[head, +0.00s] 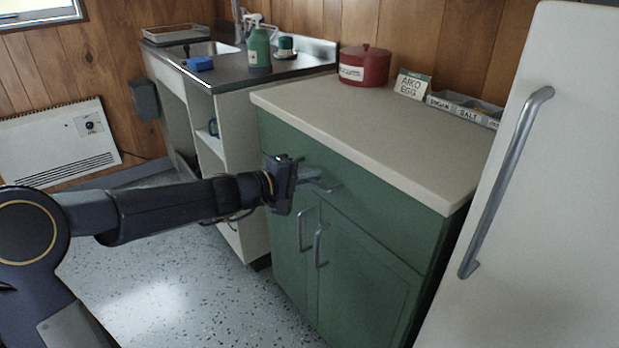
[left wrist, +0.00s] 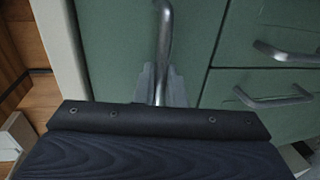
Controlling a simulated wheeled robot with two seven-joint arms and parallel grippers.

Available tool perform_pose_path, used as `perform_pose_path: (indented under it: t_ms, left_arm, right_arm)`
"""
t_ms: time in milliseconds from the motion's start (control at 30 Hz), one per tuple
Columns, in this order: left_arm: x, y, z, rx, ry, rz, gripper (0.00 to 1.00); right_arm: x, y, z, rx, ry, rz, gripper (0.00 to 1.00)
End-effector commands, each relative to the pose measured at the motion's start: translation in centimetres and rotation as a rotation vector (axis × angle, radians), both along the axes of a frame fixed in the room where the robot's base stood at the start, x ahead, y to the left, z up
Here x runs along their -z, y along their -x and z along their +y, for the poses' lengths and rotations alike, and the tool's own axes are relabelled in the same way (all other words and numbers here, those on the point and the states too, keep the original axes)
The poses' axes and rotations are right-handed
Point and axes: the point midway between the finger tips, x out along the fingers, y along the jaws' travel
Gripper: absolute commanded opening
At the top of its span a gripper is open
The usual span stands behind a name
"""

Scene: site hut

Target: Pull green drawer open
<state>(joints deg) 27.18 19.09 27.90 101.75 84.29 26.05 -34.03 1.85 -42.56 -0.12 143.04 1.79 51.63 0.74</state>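The green drawer (head: 350,190) is the top front of the green cabinet, under a pale worktop. It looks flush with the cabinet, and its front also shows in the left wrist view (left wrist: 115,40). Its grey bar handle (head: 328,187) is partly hidden by my left gripper (head: 308,178). In the left wrist view the handle (left wrist: 164,25) runs down between the two grey fingers of my left gripper (left wrist: 160,88). The fingers lie close against both sides of the bar and look shut on it. My right gripper is in neither view.
Below the drawer are two doors with grey handles (head: 320,245). A white door with a long handle (head: 505,185) stands close at the right. A red pot (head: 364,66) and labelled boxes stand on the worktop (head: 380,125). Speckled floor (head: 190,280) is clear in front.

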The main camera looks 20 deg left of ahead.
Motion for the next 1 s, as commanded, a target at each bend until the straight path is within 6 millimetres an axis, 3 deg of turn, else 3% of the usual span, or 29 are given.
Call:
perform_pose_path:
  t_ms: [367,567,767,1000]
  left_arm:
    - [0.0,0.1,0.1,0.000,-0.001,0.001,0.00]
    - [0.1,1.2,1.0,-0.002,-0.002,-0.001,0.00]
    - [0.3,4.2,3.3,-0.004,-0.004,-0.001,0.00]
    - [0.3,9.3,7.3,-0.006,-0.005,-0.001,0.00]
  right_arm:
    - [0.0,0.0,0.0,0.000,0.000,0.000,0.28]
    - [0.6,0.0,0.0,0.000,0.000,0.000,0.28]
    - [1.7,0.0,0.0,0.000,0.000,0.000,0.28]
    - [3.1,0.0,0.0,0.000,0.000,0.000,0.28]
